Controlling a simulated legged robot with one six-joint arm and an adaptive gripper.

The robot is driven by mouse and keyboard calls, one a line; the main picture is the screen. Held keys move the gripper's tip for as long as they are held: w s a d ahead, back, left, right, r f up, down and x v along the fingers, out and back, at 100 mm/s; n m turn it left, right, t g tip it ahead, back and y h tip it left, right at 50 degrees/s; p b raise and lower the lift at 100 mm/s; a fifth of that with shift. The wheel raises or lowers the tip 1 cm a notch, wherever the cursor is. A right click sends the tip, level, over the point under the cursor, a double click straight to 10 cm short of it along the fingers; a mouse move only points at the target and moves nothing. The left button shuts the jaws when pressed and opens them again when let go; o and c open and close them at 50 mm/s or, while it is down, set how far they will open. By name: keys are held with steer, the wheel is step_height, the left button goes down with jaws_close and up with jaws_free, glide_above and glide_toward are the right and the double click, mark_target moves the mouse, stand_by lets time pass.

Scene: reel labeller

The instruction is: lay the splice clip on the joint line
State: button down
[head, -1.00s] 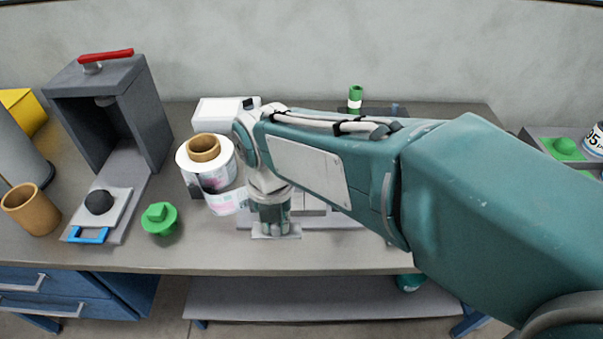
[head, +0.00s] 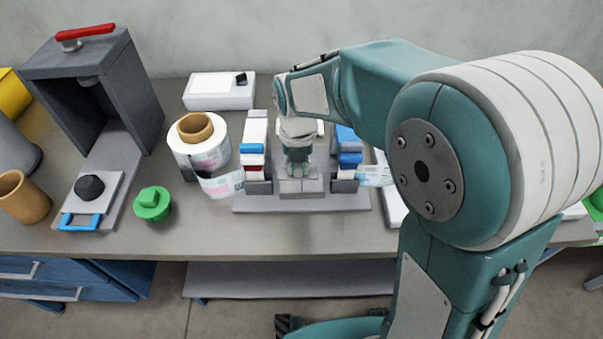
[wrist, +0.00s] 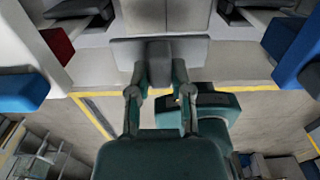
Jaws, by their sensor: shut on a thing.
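A seam between these blocks, seemingly the joint line, shows just beyond the clip in the wrist view (wrist: 182,14). I cannot tell whether the clip touches the blocks. In the head view the clip is hard to make out behind my gripper.
Clamps with white, red and blue parts flank the gripper, left (head: 254,150) and right (head: 348,150). The label roll (head: 200,148) stands left of the fixture base (head: 255,203). A green knobbed piece (head: 152,204) and a grey press (head: 105,90) stand farther left.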

mark_target(301, 185)
steer(key=shift+w+d+f, duration=0.15)
steer(key=shift+w+f, duration=0.3)
steer(key=shift+f, duration=0.1)
steer(key=shift+w+d+f, duration=0.15)
steer(key=shift+w+f, duration=0.25)
steer(key=shift+f, duration=0.1)
steer(key=shift+w+d+f, duration=0.1)
steer(key=shift+w+f, duration=0.1)
steer(key=shift+f, duration=1.65)
steer(key=c, duration=0.5)
jaws_free()
steer(key=shift+c, duration=0.2)
